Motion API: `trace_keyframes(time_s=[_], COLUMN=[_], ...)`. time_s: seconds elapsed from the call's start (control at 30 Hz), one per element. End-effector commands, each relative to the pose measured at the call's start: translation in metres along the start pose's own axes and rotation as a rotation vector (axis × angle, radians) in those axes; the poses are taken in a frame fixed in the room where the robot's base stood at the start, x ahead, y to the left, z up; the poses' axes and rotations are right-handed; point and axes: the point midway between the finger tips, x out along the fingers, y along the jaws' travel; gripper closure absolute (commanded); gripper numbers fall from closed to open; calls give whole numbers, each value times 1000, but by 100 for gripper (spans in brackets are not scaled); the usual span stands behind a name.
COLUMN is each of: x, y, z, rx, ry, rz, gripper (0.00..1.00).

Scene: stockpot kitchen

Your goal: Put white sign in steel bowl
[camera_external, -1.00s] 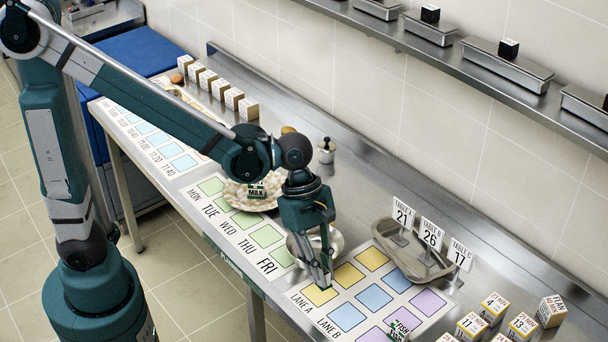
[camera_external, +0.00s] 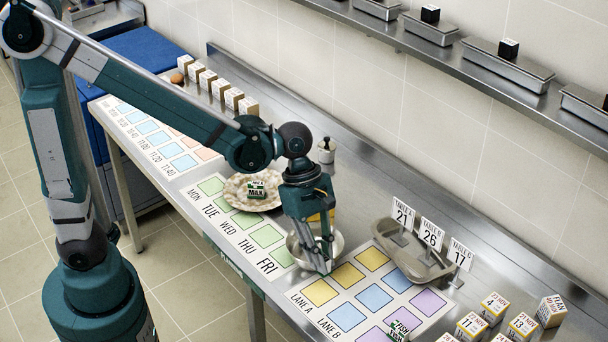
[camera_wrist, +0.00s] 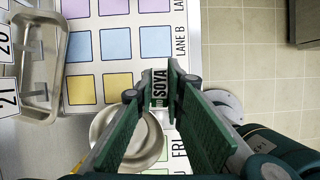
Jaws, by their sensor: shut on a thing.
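My gripper (camera_external: 324,268) is shut on a small white sign (camera_wrist: 159,88) with black SOYA lettering. In the wrist view the sign stands between the two green fingertips. The steel bowl (camera_external: 336,243) is on the counter just behind my fingers in the external view, partly hidden by them. In the wrist view the bowl (camera_wrist: 154,152) lies below the sign in the picture, partly covered by the left finger. The sign is beside the bowl, over the edge of the lane sheet (camera_external: 305,299); its height above the counter is hard to tell.
A tray (camera_external: 391,256) with numbered table signs stands right of the bowl. A scalloped plate (camera_external: 235,195) with a MILK sign (camera_external: 262,194) is to the left. A FISH sign (camera_external: 399,330) stands on the lane sheet. Several labelled blocks (camera_external: 495,306) stand at the lower right.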

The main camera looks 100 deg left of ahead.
Motion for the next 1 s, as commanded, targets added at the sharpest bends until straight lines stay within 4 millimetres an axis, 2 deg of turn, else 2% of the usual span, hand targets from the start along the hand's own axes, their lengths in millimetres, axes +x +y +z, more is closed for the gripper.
trace_keyframes(time_s=[0.3, 0.6, 0.8, 1.0], x=[-24, -43, -50, -51], y=[35, 58, 64, 66], z=[-49, -88, -100, -102], rx=[-34, -57, -62, -63], ry=[1, -1, -1, -2], rz=[13, 23, 26, 26], gripper=[99, 99, 99, 99])
